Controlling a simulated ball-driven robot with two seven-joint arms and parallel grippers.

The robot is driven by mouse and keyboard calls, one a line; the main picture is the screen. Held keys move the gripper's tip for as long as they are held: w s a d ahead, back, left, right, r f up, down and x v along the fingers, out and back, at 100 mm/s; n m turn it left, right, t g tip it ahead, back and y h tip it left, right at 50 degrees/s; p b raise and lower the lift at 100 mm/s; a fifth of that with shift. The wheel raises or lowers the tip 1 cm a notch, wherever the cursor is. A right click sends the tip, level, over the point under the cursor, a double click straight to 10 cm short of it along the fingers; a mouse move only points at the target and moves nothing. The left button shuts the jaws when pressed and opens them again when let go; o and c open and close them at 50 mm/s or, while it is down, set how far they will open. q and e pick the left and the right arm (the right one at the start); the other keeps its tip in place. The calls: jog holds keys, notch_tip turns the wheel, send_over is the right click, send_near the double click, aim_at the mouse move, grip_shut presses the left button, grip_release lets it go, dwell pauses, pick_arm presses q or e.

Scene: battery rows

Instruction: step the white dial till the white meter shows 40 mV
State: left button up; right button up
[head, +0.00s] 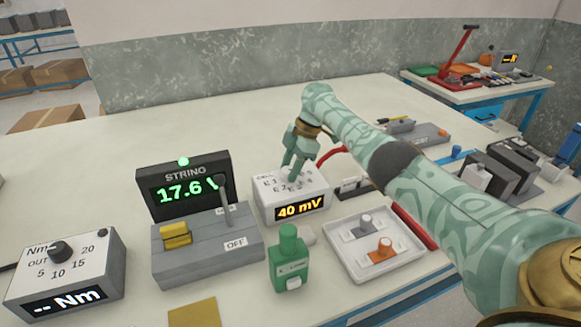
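The white meter (290,200) is a box on the bench, and its front display (300,208) reads 40 mV in yellow digits. Its top face carries small printed numbers around the spot where my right gripper (292,176) points down. The white dial is mostly hidden behind the fingers, so I cannot make out its pointer. The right fingertips are at the top of the meter; whether they are closed on the dial is not clear. My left gripper is not in view.
Left of the meter stand a STRING display (183,185) reading 17.6 V and a grey switch box (205,250) with an upright lever. A green bottle-shaped item (288,258) and a white tray (345,262) are in front. An Nm box (65,275) is far left.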

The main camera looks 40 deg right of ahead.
jog(key=shift+o, duration=1.2)
jog(key=shift+d+r, duration=0.1)
jog(key=shift+r, duration=0.25)
jog(key=p+v, duration=0.2)
jog(key=v, duration=1.3)
jog(key=shift+d+r+p, duration=0.2)
jog(key=shift+d+p, duration=0.05)
jog(key=shift+p, duration=0.1)
